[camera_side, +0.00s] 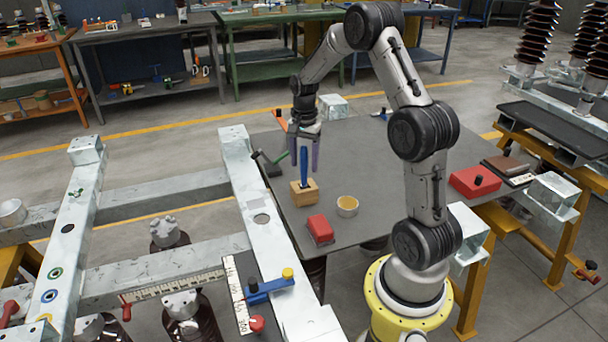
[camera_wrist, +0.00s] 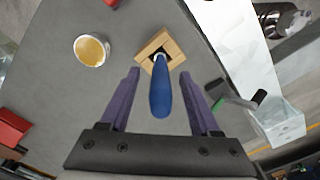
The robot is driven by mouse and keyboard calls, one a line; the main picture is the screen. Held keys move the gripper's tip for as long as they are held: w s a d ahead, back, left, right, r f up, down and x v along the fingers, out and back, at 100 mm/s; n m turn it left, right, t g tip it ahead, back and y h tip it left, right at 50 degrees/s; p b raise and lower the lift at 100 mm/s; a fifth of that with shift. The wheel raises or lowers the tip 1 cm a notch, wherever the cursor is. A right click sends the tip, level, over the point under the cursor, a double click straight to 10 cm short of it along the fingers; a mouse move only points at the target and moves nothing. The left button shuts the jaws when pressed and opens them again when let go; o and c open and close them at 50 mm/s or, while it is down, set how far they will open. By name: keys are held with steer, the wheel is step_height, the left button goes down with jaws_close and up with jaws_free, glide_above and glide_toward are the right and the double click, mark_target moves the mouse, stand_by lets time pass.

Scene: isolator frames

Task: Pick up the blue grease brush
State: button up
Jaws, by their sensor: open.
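The blue grease brush (camera_side: 304,165) stands upright with its lower end in a square wooden block (camera_side: 304,193) on the grey table. In the wrist view the brush's blue handle (camera_wrist: 160,92) points toward the camera, and the wooden block (camera_wrist: 172,46) surrounds its lower end. My gripper (camera_side: 303,155) is above the block, pointing down, with its purple fingers on either side of the handle. In the wrist view my gripper (camera_wrist: 160,85) is open, and a gap shows between each finger and the handle. The bristles are hidden in the block.
A cup of yellow grease (camera_side: 347,206) and a red box (camera_side: 320,229) stand near the block. A hammer-like tool with a green part (camera_side: 268,161) lies close by at the left. A metal beam (camera_side: 265,215) runs along the table's left edge. The table's middle is clear.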

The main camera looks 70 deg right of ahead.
step_height(320, 180, down, 2)
jaws_close()
stand_by(0.4)
